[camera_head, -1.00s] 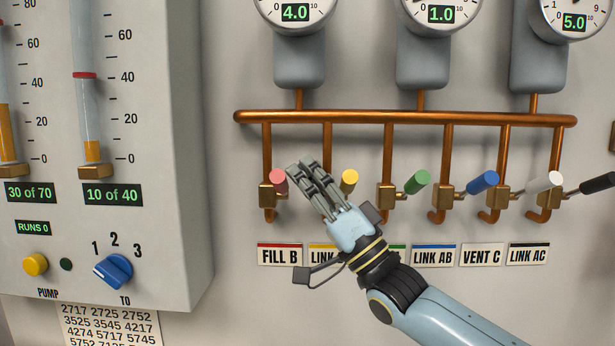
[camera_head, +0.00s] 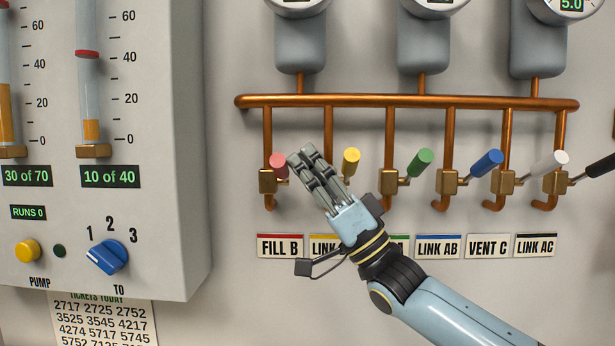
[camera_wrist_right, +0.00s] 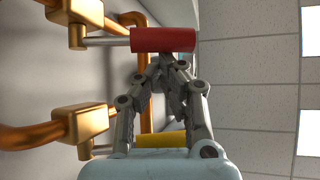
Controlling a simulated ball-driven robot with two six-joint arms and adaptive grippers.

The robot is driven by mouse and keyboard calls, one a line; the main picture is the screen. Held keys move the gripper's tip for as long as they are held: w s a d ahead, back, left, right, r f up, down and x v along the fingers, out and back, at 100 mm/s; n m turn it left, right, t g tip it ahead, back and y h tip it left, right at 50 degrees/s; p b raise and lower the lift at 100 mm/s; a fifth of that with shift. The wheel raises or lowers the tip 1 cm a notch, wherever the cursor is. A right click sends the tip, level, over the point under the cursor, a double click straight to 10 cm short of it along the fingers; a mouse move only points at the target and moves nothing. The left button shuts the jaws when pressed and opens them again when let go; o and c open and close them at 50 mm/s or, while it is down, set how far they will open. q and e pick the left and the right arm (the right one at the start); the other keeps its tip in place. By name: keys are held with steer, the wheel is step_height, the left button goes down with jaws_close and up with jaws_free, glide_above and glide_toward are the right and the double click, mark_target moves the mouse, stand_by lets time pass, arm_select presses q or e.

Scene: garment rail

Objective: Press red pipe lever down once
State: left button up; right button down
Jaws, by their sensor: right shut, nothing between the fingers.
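The red lever (camera_head: 278,161) sticks out from the brass valve (camera_head: 267,182) above the FILL B label (camera_head: 280,246). It points outward and up, at about the height of the other levers. My right gripper (camera_head: 304,152) is shut and empty, its fingertips just right of the red lever in the head view. In the right wrist view, the red grip (camera_wrist_right: 163,39) lies just beyond the shut fingertips (camera_wrist_right: 168,60). I cannot tell whether they touch. My left gripper is not in view.
The yellow lever (camera_head: 351,161) is close on the right of my fingers. Green (camera_head: 420,162), blue (camera_head: 487,163) and white (camera_head: 549,163) levers follow to the right. A copper pipe (camera_head: 410,102) runs above. The pump panel (camera_head: 186,200) stands at the left.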

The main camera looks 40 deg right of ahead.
mark_target(284, 170)
steer(key=f+n+g+y+b, duration=0.1)
steer(key=n+g+y+b, duration=0.3)
steer(key=n+g, duration=0.1)
steer(key=f+n+g+y+b, duration=0.2)
steer(key=n+g+y+b, duration=0.2)
steer(key=n, duration=0.3)
steer(key=f+n+g+y+b, duration=0.2)
steer(key=n+g+y+b, duration=0.2)
steer(key=n+g+b, duration=0.2)
steer(key=shift+s+a+n+y, duration=0.2)
steer(key=shift+s+n+y, duration=0.1)
steer(key=shift+n+y, duration=0.15)
steer(key=shift+r, duration=0.25)
steer(key=v, duration=1.2)
